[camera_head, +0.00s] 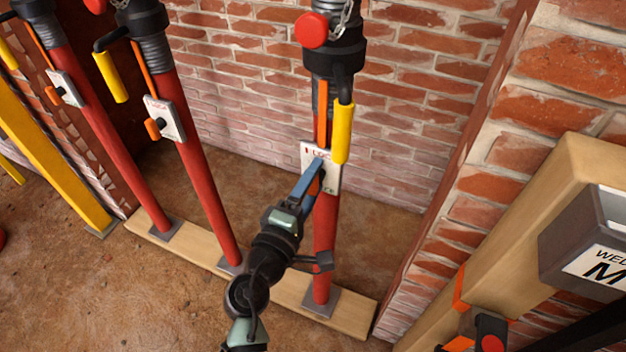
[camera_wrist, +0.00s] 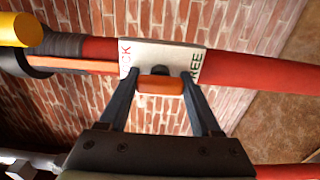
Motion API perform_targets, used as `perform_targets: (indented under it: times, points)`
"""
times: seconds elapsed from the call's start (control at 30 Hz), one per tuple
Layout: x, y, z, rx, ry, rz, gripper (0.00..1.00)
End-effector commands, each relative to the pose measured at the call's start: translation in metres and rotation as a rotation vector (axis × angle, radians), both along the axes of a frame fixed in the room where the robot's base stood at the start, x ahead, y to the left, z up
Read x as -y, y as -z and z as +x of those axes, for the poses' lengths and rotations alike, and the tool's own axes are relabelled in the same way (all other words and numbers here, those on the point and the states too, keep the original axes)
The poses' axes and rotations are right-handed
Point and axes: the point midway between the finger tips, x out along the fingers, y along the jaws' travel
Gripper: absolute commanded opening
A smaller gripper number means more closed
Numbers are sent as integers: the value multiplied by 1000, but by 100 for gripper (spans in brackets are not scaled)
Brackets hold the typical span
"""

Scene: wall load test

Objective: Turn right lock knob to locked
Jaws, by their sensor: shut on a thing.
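The right red post (camera_head: 324,235) stands against the brick wall and carries a white label plate (camera_head: 307,151). In the wrist view the plate (camera_wrist: 165,56) reads partly "CK" at its left end and "FREE" at its right end. The orange lock knob (camera_wrist: 160,85) sits in front of the plate, its long side along the post. My gripper (camera_wrist: 160,75) is shut on the knob, one finger at each end. In the head view my gripper (camera_head: 316,172) reaches the plate from below and hides the knob.
A yellow handle (camera_head: 342,133) hangs just above the plate. Two more red posts (camera_head: 205,180) (camera_head: 115,145) with similar plates stand left. A wooden base board (camera_head: 270,288) runs under the posts. A wooden post with a grey box (camera_head: 590,235) stands right.

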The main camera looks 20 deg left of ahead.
Motion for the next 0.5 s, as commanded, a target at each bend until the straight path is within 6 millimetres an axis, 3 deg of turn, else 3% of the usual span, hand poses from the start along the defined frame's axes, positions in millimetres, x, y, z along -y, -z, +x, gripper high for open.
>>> perform_targets:
  times: [0.23, 0.27, 0.4, 0.5]
  points:
    - [0, 1, 0, -1, -1, -6, 9]
    - [0, 1, 0, -1, -1, -7, 70]
    - [0, 1, 0, -1, 0, -5, 95]
    - [0, 1, 0, -1, 0, -3, 95]
